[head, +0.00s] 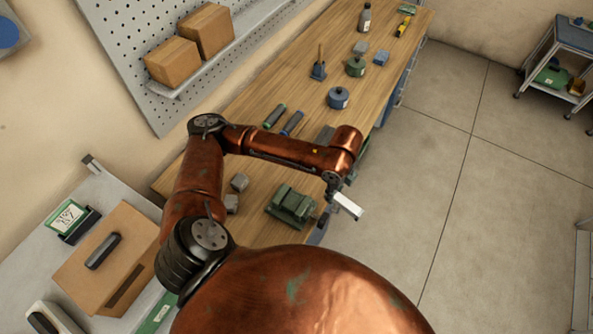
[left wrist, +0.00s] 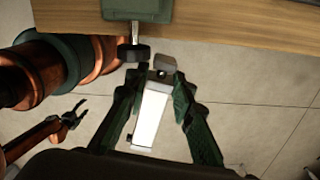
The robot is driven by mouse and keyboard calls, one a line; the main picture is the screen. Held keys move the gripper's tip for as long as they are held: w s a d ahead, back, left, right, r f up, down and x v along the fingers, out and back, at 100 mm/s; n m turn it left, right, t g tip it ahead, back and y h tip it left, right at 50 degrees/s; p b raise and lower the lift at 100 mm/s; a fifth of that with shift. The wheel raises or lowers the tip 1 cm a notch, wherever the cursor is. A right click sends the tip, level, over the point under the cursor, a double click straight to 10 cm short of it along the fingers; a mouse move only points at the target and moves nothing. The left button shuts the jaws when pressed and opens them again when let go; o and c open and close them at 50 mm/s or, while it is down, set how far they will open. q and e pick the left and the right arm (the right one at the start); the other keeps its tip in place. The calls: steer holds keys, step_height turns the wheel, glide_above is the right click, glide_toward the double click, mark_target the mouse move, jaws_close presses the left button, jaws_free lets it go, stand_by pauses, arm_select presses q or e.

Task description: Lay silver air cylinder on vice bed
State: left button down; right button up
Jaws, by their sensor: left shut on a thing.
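The silver air cylinder (head: 348,206) is held in my left gripper (head: 334,188), out past the bench's front edge and over the floor. In the left wrist view the cylinder (left wrist: 152,115) is a bright bar with a grey end block, between the two dark green fingers of my left gripper (left wrist: 160,95). The green vice (head: 290,205) stands on the bench near that edge, left of the cylinder and apart from it. Part of the vice (left wrist: 137,10) and its screw show at the top of the wrist view. My right gripper (left wrist: 78,112) shows small at lower left there, its fingers apart.
The wooden bench (head: 262,150) carries two small grey blocks (head: 236,190) left of the vice, two dark handled tools (head: 283,120), a blue round reel (head: 338,97) and a green one (head: 356,66). A cardboard box (head: 105,260) stands at lower left.

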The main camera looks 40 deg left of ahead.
arm_select(q)
steer(key=s+a+m+p, duration=0.2)
steer(key=a+m+p, duration=0.3)
steer(key=a+m, duration=0.95)
arm_select(e)
step_height(320, 180, up, 6)
steer(key=f, duration=0.1)
arm_select(q)
steer(key=shift+m, duration=0.65)
steer(key=shift+d+f+b, duration=0.25)
steer(key=shift+f+b, duration=0.9)
steer(key=shift+d+f+b, duration=0.25)
steer(key=shift+f+b, duration=0.95)
steer(key=shift+d+f+b, duration=0.25)
steer(key=shift+f+b, duration=0.9)
steer(key=shift+s, duration=0.1)
arm_select(e)
step_height(320, 180, down, 7)
steer(key=s, duration=0.1)
steer(key=shift+a+r, duration=0.2)
steer(key=shift+a, duration=0.2)
arm_select(q)
steer(key=shift+f, duration=0.15)
arm_select(e)
steer(key=shift+s+d, duration=0.1)
steer(key=shift+s, duration=0.05)
